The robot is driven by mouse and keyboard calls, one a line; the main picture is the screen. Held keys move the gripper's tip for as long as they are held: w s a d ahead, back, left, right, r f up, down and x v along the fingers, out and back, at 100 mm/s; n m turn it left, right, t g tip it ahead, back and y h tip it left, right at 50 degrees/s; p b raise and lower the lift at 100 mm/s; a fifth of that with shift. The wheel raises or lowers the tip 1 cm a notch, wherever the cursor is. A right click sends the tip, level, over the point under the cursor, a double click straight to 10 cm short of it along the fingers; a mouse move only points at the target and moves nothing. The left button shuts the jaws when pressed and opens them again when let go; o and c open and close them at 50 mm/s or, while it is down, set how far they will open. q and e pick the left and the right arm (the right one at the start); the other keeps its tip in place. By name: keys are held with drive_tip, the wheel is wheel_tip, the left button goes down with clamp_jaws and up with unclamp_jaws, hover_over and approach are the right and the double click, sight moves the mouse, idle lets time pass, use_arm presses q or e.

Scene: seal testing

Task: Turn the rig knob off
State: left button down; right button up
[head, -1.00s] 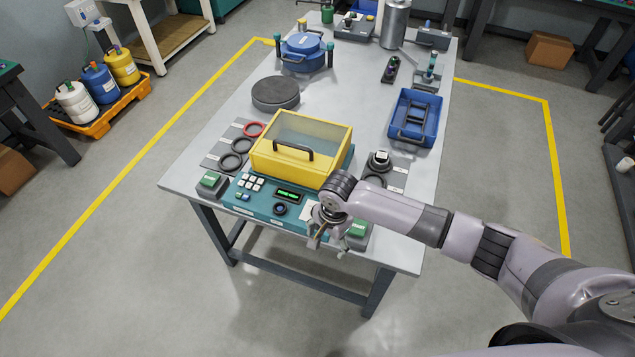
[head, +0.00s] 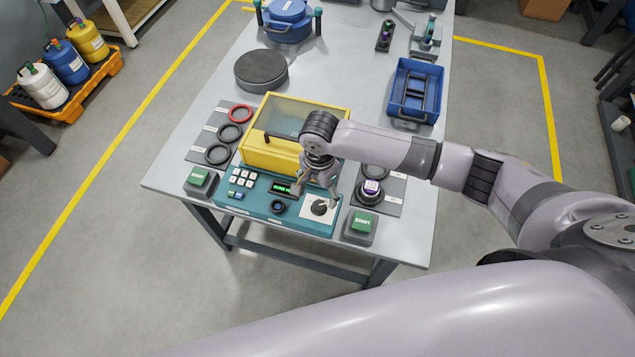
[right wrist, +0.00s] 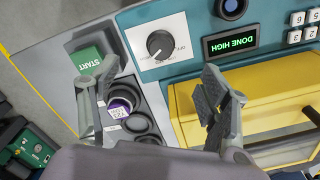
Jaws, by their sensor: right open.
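The rig is a teal control panel (head: 258,207) with a yellow clear-topped lid (head: 266,152), which is shut. Its round dark knob (head: 319,207) sits on a white plate at the panel's right end. In the right wrist view the knob (right wrist: 160,44) shows a pale pointer mark; the small labels around it are hard to read. The display (right wrist: 230,41) reads "DONE HIGH" in green. My right gripper (head: 318,189) is open and empty above the panel, just behind the knob. In the right wrist view its spread fingers (right wrist: 158,78) are apart from the knob. My left gripper is out of view.
A green START button (head: 361,222) stands right of the panel, another green button (head: 199,177) left of it. A purple-topped round piece (head: 371,188) lies right of the gripper. Seal rings (head: 229,132) and a blue tray (head: 415,92) lie farther back.

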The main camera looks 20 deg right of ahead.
sight(319, 205)
wheel_tip(319, 205, down, 3)
drive_tip(key=b, duration=0.3)
drive_tip(key=shift+r, duration=0.1)
wheel_tip(319, 205, down, 2)
drive_tip(key=shift+w+f+b, duration=0.1)
drive_tip(key=shift+f+b, duration=0.05)
drive_tip(key=shift+b, duration=1.05)
drive_tip(key=shift+f, duration=1.2)
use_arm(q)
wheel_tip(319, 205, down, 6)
use_arm(e)
drive_tip(key=shift+f, duration=0.4)
drive_tip(key=m+p, duration=0.4)
drive_tip(key=p, duration=0.1)
drive_tip(key=m+p, duration=0.2)
drive_tip(key=p, duration=0.1)
drive_tip(key=shift+s+a+r+m, duration=0.1)
drive_tip(key=shift+s+r+m, duration=0.1)
drive_tip(key=shift+r+m, duration=0.15)
drive_tip(key=shift+f+m, duration=0.2)
drive_tip(key=shift+m, duration=0.35)
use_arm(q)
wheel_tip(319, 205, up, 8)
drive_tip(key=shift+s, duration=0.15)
use_arm(e)
drive_tip(key=shift+w+f, duration=0.15)
